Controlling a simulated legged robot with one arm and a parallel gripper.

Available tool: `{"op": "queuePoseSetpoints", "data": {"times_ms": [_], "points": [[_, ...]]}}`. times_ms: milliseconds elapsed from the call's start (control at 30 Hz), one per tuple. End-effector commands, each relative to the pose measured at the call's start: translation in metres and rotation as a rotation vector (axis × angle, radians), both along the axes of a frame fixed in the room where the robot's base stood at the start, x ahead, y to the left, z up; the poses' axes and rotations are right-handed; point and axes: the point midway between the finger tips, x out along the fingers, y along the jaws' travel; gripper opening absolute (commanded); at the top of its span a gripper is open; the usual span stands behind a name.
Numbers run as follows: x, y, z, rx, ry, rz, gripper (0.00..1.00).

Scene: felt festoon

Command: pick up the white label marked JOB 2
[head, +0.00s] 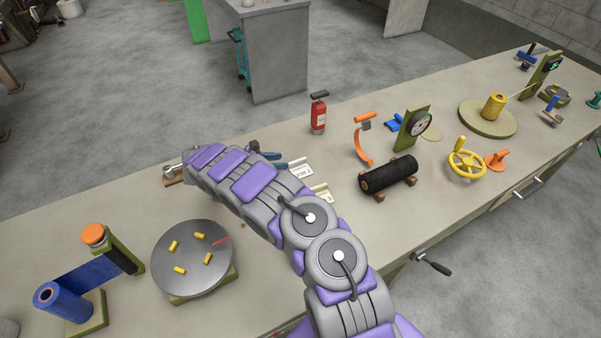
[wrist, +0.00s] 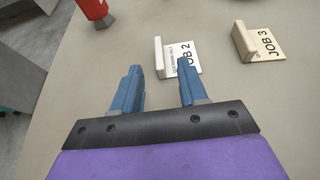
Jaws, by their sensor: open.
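The white label marked JOB 2 (wrist: 187,61) lies on the bench just past my fingertips in the wrist view. It has a raised upright edge on its left side, and its print runs up the picture. In the head view the label (head: 302,171) shows beside my fingers. My gripper (wrist: 158,68) is open, with two blue fingers apart and nothing between them. The right fingertip overlaps the label's lower edge in the picture; I cannot tell if it touches. My gripper (head: 287,160) is partly hidden behind my arm in the head view.
A cream label marked JOB 3 (wrist: 262,42) stands to the right of JOB 2. A red bottle-like object (head: 318,115) is beyond the labels. A black roll (head: 388,175) on a wooden cradle and an orange curved tool (head: 361,145) are to the right.

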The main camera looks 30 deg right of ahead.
Motion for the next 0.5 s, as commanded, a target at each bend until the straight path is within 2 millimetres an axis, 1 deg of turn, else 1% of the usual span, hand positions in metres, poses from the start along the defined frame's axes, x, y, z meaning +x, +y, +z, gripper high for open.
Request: {"op": "queuePoseSetpoints", "data": {"times_ms": [167, 267, 333, 500], "points": [[0.001, -0.001, -0.007, -0.006, 0.0, 0.0, 0.43], [0.003, -0.008, -0.018, -0.008, 0.001, -0.001, 0.43], [0.004, -0.014, -0.026, -0.009, 0.002, -0.001, 0.43], [0.003, -0.036, -0.032, -0.008, 0.002, -0.001, 0.43]]}}
